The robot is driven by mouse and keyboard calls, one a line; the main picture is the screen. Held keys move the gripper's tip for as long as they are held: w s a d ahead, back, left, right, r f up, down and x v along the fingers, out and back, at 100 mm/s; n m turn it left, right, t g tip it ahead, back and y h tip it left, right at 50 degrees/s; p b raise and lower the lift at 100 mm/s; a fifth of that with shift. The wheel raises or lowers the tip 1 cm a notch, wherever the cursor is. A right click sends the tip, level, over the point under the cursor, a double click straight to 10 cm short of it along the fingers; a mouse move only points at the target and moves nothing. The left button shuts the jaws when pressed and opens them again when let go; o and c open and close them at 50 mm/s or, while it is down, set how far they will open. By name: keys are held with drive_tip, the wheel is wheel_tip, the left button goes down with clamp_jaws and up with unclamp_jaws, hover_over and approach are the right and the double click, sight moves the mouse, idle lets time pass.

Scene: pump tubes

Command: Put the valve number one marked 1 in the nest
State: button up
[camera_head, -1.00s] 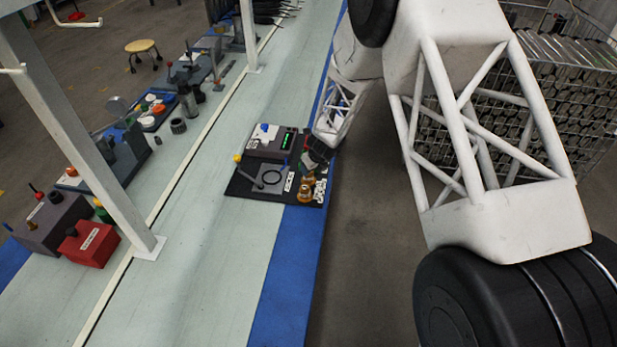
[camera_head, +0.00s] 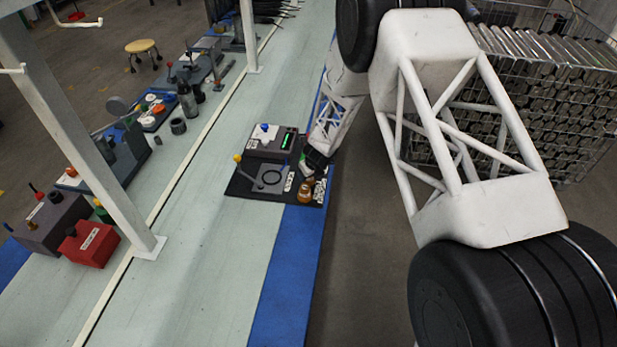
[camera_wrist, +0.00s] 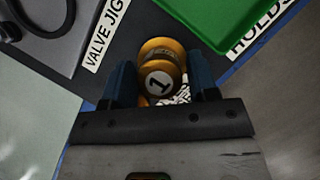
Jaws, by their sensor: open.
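The brass valve marked 1 (camera_wrist: 160,80) sits at the front of the black board, its number facing the wrist camera. It also shows in the head view (camera_head: 305,191). My gripper (camera_wrist: 160,68) is open, with one blue finger on each side of the valve; I cannot tell whether either finger touches it. The valve jig is a grey plate (camera_head: 261,185) with a dark ring (camera_head: 271,177), left of the valve in the head view. Part of the ring shows in the wrist view at upper left, beside the "VALVE JIG" label (camera_wrist: 102,36). The nest is not clearly identifiable.
A green object (camera_wrist: 215,15) lies close beyond my gripper in the wrist view, beside a partly cut-off label (camera_wrist: 262,30). A grey box with a green display (camera_head: 270,142) stands behind the jig. A knobbed lever (camera_head: 246,165) is at its left.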

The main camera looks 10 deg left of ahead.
drive_tip(key=shift+f, duration=0.25)
drive_tip(key=shift+c, duration=0.3)
drive_tip(key=shift+a, duration=0.1)
drive_tip(key=c, duration=0.9)
drive_tip(key=shift+w+r, duration=0.1)
drive_tip(key=shift+r, duration=0.1)
drive_tip(key=shift+r, duration=4.85)
